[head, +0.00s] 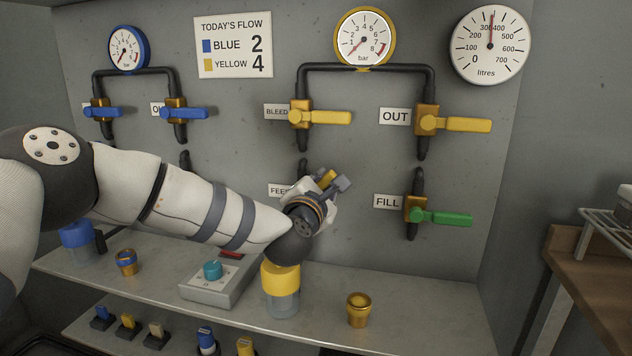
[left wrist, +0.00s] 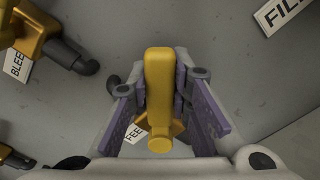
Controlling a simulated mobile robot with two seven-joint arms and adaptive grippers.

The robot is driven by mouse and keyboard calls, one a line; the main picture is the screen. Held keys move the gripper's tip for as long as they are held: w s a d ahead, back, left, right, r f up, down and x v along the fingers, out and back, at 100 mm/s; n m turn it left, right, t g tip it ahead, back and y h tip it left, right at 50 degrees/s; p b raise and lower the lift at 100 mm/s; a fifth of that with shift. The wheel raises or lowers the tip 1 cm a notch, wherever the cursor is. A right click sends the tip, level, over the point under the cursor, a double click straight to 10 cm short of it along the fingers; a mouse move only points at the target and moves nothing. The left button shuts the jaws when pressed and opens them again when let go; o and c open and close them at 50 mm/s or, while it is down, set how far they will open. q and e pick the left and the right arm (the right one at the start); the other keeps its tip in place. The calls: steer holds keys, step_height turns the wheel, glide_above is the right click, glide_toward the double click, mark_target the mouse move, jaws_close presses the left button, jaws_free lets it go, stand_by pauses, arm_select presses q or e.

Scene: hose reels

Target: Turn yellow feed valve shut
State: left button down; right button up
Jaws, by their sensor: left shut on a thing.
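The yellow feed valve's handle (head: 327,178) shows only as a small piece in the head view, slanting up to the right. Its body is hidden behind my left gripper (head: 334,184) and wrist. The "FEED" label (head: 278,190) is partly covered. In the left wrist view the yellow handle (left wrist: 159,80) lies lengthwise between the purple-padded fingers of my left gripper (left wrist: 162,92), which is shut on it. The yellow valve body shows partly beneath the handle. My right gripper is not in view.
The yellow bleed valve (head: 320,117) is just above, the yellow out valve (head: 455,124) up right, and the green-handled fill valve (head: 440,217) to the right. A yellow-capped jar (head: 281,279) and a brass fitting (head: 359,310) stand on the shelf below. The yellow gauge (head: 364,38) reads low.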

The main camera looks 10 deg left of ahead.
arm_select(q)
steer(key=shift+d+f+m, duration=0.3)
steer(key=shift+f+m, duration=0.55)
steer(key=shift+m, duration=0.55)
steer(key=shift+d+f+m, duration=0.35)
steer(key=shift+f+m, duration=0.55)
steer(key=shift+m, duration=0.5)
steer(key=shift+d+f+m, duration=0.3)
steer(key=shift+f+m, duration=0.55)
steer(key=shift+m, duration=0.55)
steer(key=c, duration=1.4)
jaws_free()
steer(key=shift+c, duration=0.2)
steer(key=s, duration=1.2)
steer(key=shift+a, duration=0.25)
